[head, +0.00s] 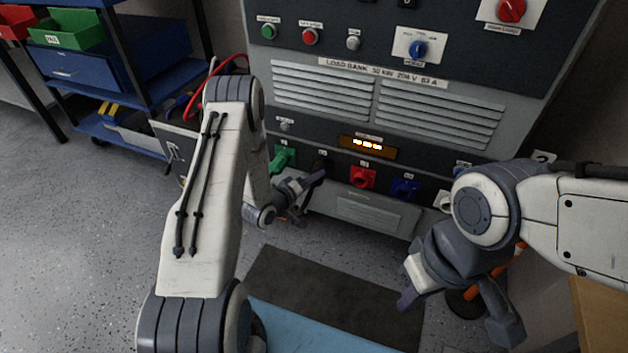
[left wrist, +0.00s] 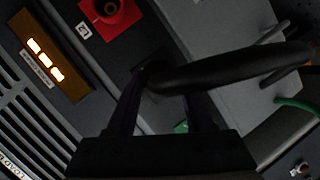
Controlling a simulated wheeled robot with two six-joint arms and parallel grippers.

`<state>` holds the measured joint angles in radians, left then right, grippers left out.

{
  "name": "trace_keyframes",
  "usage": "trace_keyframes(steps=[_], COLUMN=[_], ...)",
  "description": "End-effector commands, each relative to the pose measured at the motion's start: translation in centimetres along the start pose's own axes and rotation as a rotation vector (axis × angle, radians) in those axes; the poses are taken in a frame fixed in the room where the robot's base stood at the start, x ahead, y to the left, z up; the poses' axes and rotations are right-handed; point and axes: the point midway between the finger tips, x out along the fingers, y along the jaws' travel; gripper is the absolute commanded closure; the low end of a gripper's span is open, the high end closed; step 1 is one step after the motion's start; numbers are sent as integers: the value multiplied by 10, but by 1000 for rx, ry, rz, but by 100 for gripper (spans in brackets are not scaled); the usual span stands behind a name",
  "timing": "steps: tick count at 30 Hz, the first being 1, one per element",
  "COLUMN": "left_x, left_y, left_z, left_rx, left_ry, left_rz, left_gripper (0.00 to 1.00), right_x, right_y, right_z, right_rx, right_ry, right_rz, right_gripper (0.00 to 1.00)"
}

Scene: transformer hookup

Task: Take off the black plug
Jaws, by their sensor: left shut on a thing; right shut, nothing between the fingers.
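The black plug (left wrist: 153,76) is between the two fingers of my left gripper (left wrist: 160,108) in the left wrist view, at the black socket panel. A thick black cable (left wrist: 235,66) runs from it to the right. In the head view my left gripper (head: 318,177) is at the lower front of the load bank, by the dark socket between the green and red ones; the plug is mostly hidden there. I cannot tell whether the plug is fully seated. My right gripper (head: 407,300) is shut and empty, above the floor away from the panel.
The load bank (head: 420,85) has a green plug (head: 283,157), a red socket (head: 362,177) and a blue socket (head: 404,188) in the same row. A dark mat (head: 340,300) lies on the floor before it. A blue shelf rack (head: 130,60) stands at the left.

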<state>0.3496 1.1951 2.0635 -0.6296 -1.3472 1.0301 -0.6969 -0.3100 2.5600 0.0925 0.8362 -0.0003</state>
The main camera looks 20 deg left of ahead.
Motion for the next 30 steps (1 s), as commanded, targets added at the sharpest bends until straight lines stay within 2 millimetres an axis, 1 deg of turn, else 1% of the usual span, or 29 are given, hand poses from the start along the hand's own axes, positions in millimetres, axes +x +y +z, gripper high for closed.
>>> trace_keyframes(steps=[30], left_x=[-21], left_y=[-3], left_z=[8], left_rx=[2], left_ry=[1], left_rz=[0], left_gripper=[100], right_x=[-8], right_y=[-1], right_z=[0], right_rx=[0], right_ry=[0], right_rz=[0], right_gripper=[100])
